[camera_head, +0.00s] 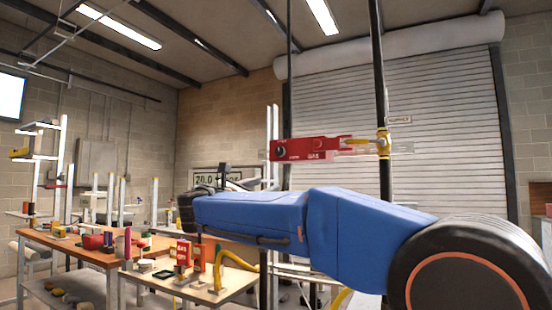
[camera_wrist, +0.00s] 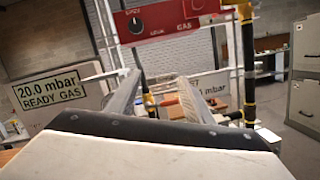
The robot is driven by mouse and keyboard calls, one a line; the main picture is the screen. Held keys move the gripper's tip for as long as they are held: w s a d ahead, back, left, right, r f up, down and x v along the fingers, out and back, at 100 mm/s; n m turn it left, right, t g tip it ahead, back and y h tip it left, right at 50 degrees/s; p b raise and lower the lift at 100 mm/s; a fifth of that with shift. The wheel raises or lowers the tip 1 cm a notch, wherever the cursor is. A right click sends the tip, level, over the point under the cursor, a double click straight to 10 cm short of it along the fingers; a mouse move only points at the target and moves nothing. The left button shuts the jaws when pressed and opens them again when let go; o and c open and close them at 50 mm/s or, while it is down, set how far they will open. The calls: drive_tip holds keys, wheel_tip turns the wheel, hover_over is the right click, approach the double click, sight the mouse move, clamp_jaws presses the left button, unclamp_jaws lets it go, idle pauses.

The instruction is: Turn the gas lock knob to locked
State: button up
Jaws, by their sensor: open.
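A red gas lock box (camera_head: 310,149) marked GAS hangs level in front of the roller shutter in the head view. Its dark round knob (camera_head: 280,152) sits at its left end. In the wrist view the red box (camera_wrist: 180,15) is at the top, and the black knob (camera_wrist: 136,25) shows on its face with small labels around it. The knob's exact setting is too small to tell. My gripper (camera_wrist: 160,82) is open and empty, its two fingers apart, below the knob and not touching it. In the head view my gripper (camera_head: 226,178) is lower left of the box.
A yellow fitting (camera_head: 383,143) joins the box to a dark vertical pipe (camera_head: 379,75). A 20.0 mbar READY GAS sign (camera_wrist: 52,90) stands left in the wrist view. Wooden benches (camera_head: 65,250) with tools and small parts are at lower left.

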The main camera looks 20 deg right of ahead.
drive_tip(key=w+a+r+n+t+h, duration=0.1)
drive_tip(key=w+a+r+h, duration=0.1)
drive_tip(key=a+r, duration=0.25)
approach(279, 153)
drive_tip(key=x, duration=0.8)
drive_tip(key=shift+w+r, duration=0.1)
drive_tip(key=shift+w, duration=0.05)
drive_tip(key=c, duration=1.1)
drive_tip(key=shift+o, duration=0.2)
